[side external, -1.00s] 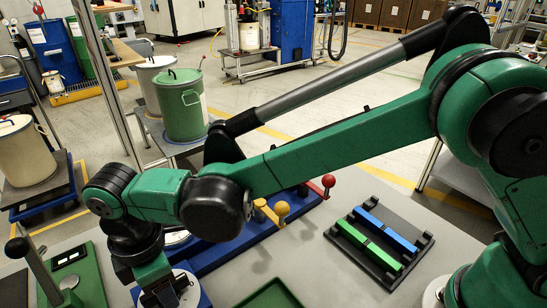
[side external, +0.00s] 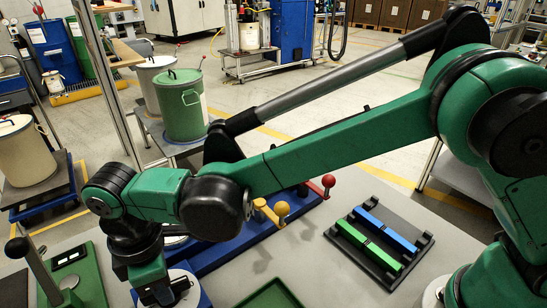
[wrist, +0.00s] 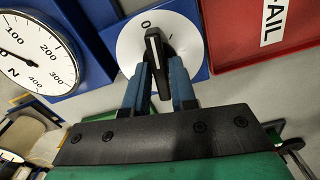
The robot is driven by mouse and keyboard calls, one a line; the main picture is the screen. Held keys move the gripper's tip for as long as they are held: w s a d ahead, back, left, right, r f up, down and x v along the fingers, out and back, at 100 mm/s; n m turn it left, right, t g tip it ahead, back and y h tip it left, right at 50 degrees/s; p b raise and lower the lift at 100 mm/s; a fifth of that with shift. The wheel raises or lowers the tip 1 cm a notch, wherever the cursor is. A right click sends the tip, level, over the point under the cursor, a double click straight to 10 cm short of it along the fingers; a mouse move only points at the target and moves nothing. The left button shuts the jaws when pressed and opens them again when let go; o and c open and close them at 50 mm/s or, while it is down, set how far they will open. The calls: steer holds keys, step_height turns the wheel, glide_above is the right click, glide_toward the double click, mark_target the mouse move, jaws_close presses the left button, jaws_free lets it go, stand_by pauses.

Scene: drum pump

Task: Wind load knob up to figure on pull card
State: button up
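The load knob (wrist: 154,50) is a black bar with a white line, on a white round dial (wrist: 128,42) on a blue plate. A "0" shows on the dial just left of the knob's far end; other markings are partly hidden. My gripper (wrist: 160,75) has its two blue fingers on either side of the knob, appearing closed on it. In the side view my gripper (side external: 163,290) is low over the white dial at the bottom edge, and hides the knob. A round gauge (wrist: 38,50) marked N, with figures 100 to 400, is at the left. I cannot make out a pull card.
A red tray (wrist: 240,52) lettered "-AIL" lies right of the dial. In the side view, a green base (side external: 88,280) with a lever stands left, a green tray (side external: 272,297) right, and a black rack (side external: 378,248) with blue and green bars further right. Yellow and red ball levers (side external: 282,209) stand behind.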

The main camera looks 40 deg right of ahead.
steer(key=shift+o, duration=1.3)
steer(key=shift+r, duration=2.8)
steer(key=w+d+r+m+t+y, duration=0.1)
steer(key=w+d+r+m+t, duration=0.2)
steer(key=d, duration=0.7)
steer(key=s+d+m+t, duration=0.2)
steer(key=d+m, duration=0.4)
steer(key=d, duration=0.4)
steer(key=s+d+m+t+h, duration=0.1)
steer(key=s+d+m+t, duration=0.1)
steer(key=s+d+m, duration=0.2)
steer(key=d+m, duration=0.3)
steer(key=d, duration=0.3)
steer(key=shift+s, duration=0.15)
steer(key=shift+f, duration=0.1)
